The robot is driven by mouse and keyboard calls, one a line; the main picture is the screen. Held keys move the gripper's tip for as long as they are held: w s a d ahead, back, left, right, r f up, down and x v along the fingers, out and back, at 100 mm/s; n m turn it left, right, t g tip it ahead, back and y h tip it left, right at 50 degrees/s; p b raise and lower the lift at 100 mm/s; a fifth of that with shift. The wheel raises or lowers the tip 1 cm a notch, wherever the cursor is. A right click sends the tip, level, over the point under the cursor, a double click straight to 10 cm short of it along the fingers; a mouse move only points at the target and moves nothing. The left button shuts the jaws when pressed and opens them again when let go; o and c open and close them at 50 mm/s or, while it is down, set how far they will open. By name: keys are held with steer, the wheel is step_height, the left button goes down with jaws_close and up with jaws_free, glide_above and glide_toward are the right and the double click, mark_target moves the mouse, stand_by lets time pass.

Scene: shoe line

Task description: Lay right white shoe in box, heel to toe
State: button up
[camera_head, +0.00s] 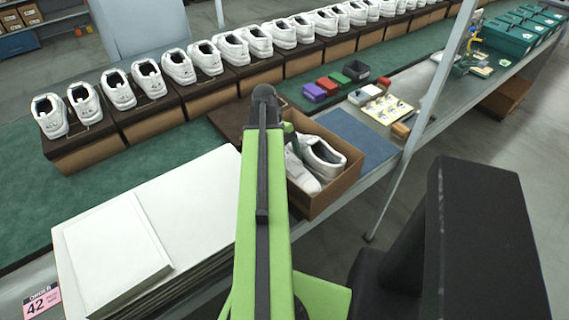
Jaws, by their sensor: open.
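An open brown shoe box (336,190) stands on the bench just right of my green arm. Two white shoes show in it. The right-hand one (325,158) has its dark opening toward the far side. The left-hand one (302,176) is partly hidden behind my arm. I cannot tell which is the right shoe, nor whether both rest on the box floor. My arm reaches up the middle of the picture to a dark joint beyond the box's near edge.
White boards (190,210) lie stacked at left. A blue mat (355,138) lies right of the box. Small coloured boxes (340,80) sit behind it. Boxes topped with white shoe pairs (210,97) line the back. A grey post (425,110) stands at right.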

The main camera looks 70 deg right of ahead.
steer(key=p+v, duration=1.6)
steer(key=v, duration=0.1)
steer(key=shift+r, duration=0.2)
steer(key=shift+w, duration=0.15)
steer(key=w+a+n+h, duration=0.2)
steer(key=w+a+n, duration=0.4)
steer(key=w+a, duration=1.4)
steer(key=w+a+n+t, duration=0.1)
steer(key=w+a+n, duration=0.3)
steer(key=a+n, duration=0.7)
steer(key=w+a+f+n+t, duration=0.1)
steer(key=w+a+n, duration=0.3)
steer(key=a+n, duration=0.7)
steer(key=w+a+f+n+t, duration=0.1)
steer(key=w+a+n, duration=0.3)
steer(key=a+n, duration=0.7)
steer(key=shift+n+t, duration=0.5)
steer(key=shift+n, duration=0.7)
